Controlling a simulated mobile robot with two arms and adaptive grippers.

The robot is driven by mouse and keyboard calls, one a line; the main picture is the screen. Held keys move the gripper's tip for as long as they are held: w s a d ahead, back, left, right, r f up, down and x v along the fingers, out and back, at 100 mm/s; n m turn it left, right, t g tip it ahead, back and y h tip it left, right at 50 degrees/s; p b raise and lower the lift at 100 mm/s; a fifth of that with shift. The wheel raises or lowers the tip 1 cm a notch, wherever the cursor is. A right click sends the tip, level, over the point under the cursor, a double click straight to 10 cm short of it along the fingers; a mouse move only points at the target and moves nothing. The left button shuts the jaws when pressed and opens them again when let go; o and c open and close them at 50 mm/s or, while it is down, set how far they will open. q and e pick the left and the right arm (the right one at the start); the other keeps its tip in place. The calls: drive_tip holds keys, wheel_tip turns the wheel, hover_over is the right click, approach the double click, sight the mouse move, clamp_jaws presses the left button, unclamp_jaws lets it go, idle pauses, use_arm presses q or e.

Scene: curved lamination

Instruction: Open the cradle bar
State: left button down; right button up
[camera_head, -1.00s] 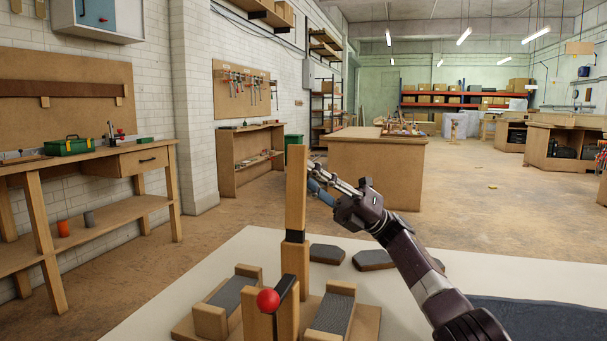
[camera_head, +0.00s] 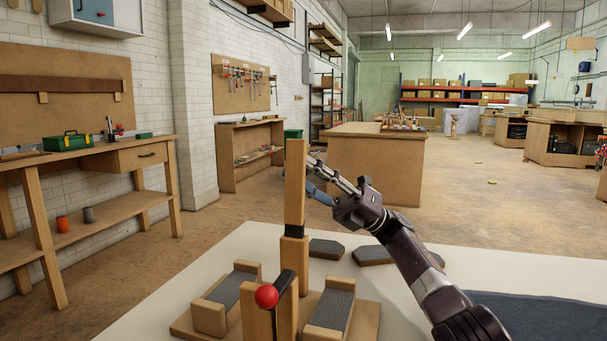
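The cradle bar (camera_head: 295,190) is a wooden bar standing upright on a wooden post, with a dark band at its lower end. The post rises from the cradle base (camera_head: 367,322), which has two pads lined in dark grey. A red ball knob (camera_head: 266,296) on a dark lever sits at the front post. My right gripper (camera_head: 316,164) reaches in from the right, its fingers just to the right of the bar's upper part. The fingertips are partly hidden near the bar, and I cannot tell whether they touch it or are open. My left gripper is not in view.
The cradle stands on a white table (camera_head: 235,260). Two dark flat blocks (camera_head: 326,249) lie behind it, and a dark blue mat (camera_head: 545,318) lies at the right. A workbench (camera_head: 95,160) stands at the left. The floor beyond the table is mostly clear.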

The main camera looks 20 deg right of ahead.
wheel_tip(320, 180, up, 10)
drive_tip(key=shift+f, duration=0.15)
idle(0.4)
